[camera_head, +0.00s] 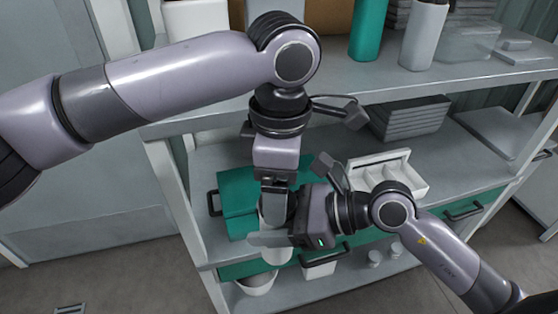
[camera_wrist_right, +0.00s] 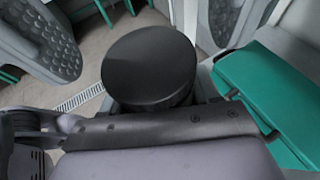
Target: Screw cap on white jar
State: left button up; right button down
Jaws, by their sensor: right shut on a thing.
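The white jar (camera_head: 276,256) shows in the head view at the shelf's front, partly hidden by my grippers. My right gripper (camera_head: 268,240) comes in from the right and is shut on the jar. My left gripper (camera_head: 273,196) points down just above it; its fingertips are partly hidden, so I cannot tell whether it is open or shut. In the right wrist view a round black cap (camera_wrist_right: 150,65) shows in front of the gripper's body. The head view does not show the cap clearly, so how it sits on the jar cannot be told.
A white divided box (camera_head: 385,174) stands to the right, with grey stacked trays (camera_head: 410,118) behind. Below are a white bowl (camera_head: 256,284) and small white pieces. The upper shelf edge (camera_head: 400,88) runs close to my left wrist.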

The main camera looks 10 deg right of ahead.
pick_arm(q)
jog(key=shift+f, duration=0.8)
jog(key=c, duration=1.1)
jog(key=m, duration=0.3)
jog(key=o, duration=1.1)
jog(key=shift+o, duration=0.2)
